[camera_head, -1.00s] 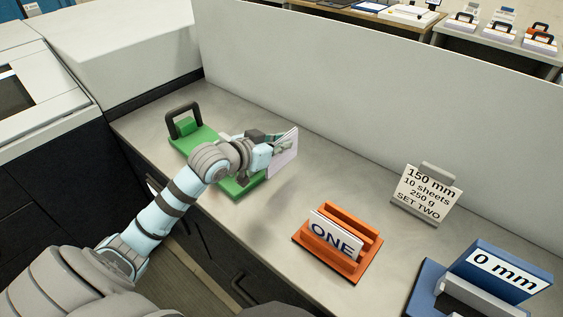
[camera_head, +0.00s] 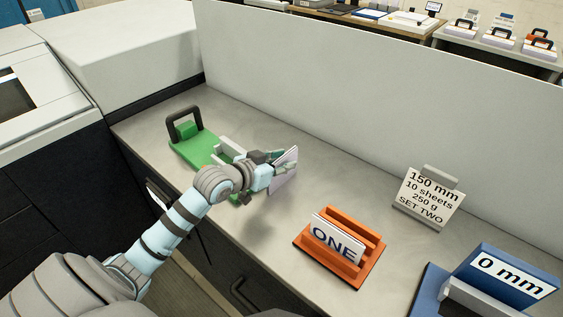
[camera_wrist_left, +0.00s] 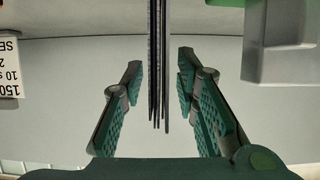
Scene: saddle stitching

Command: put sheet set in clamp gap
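The sheet set (camera_head: 284,172) is a thin stack of pale sheets, upright on edge in my left gripper (camera_head: 272,172), above the counter. In the left wrist view, the sheets (camera_wrist_left: 159,70) show edge-on as several dark lines between the two green-padded fingers (camera_wrist_left: 160,62). Narrow gaps seem to show beside them, but the sheets travel with the gripper. The green clamp device (camera_head: 190,145), with a black handle and a pale grey rail (camera_head: 231,149), stands just left of the gripper. My wrist hides part of its near end. My right gripper is out of view.
An orange holder (camera_head: 358,271) carries a card marked ONE. Behind it stands a sign (camera_head: 430,199) reading 150 mm, 10 sheets, 250 g, SET TWO. A blue device (camera_head: 430,290) marked 0 mm is at the right. A pale panel (camera_head: 380,95) backs the counter.

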